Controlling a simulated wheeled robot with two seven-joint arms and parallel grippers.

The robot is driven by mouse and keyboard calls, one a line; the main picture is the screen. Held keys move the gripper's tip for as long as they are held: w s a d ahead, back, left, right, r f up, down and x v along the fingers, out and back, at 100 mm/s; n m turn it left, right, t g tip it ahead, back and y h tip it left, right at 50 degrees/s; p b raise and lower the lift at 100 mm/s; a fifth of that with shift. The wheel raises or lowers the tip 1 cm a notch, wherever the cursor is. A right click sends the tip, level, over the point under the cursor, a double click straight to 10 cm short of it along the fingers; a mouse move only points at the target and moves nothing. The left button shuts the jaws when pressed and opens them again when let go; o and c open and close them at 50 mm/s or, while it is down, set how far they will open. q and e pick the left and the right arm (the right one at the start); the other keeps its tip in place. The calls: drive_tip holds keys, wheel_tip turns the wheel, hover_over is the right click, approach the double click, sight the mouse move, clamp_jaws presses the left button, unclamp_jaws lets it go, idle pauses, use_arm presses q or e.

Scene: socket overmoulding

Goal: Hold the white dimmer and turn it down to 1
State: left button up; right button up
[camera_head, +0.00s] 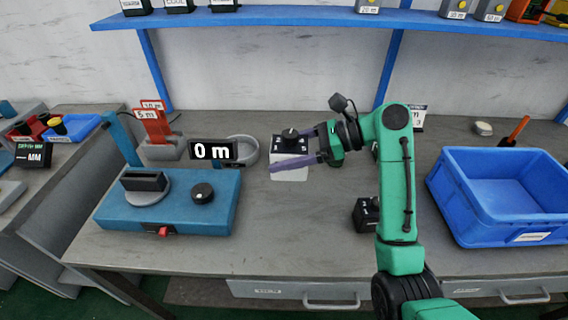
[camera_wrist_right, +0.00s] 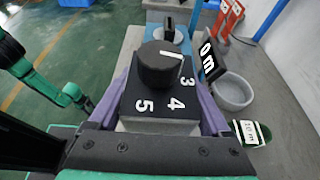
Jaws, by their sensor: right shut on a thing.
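The white dimmer (camera_head: 289,173) stands on the middle of the bench, with a black top plate and a round black knob (camera_head: 290,134). My right gripper (camera_head: 293,154) has its purple fingers on either side of the dimmer and is shut on it. In the right wrist view the dimmer's black top (camera_wrist_right: 150,106) shows the digits 3, 4 and 5; other digits are hidden behind the knob. The knob's white line points towards the side with the 3. My left gripper is not in view.
A blue machine (camera_head: 170,208) with a black knob and a "0 m" display (camera_head: 213,151) stands left of the dimmer, with a grey round dish (camera_head: 243,150) between. A black box (camera_head: 366,214) sits near my right arm. A blue crate (camera_head: 490,165) is at the right.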

drive_tip(key=o, duration=0.8)
drive_tip(key=c, duration=0.7)
drive_tip(key=shift+f, duration=0.1)
drive_tip(key=shift+f+b, duration=1.15)
drive_tip(key=shift+f, duration=8.55)
drive_tip(key=shift+f+p, duration=0.2)
drive_tip(key=shift+p, duration=0.35)
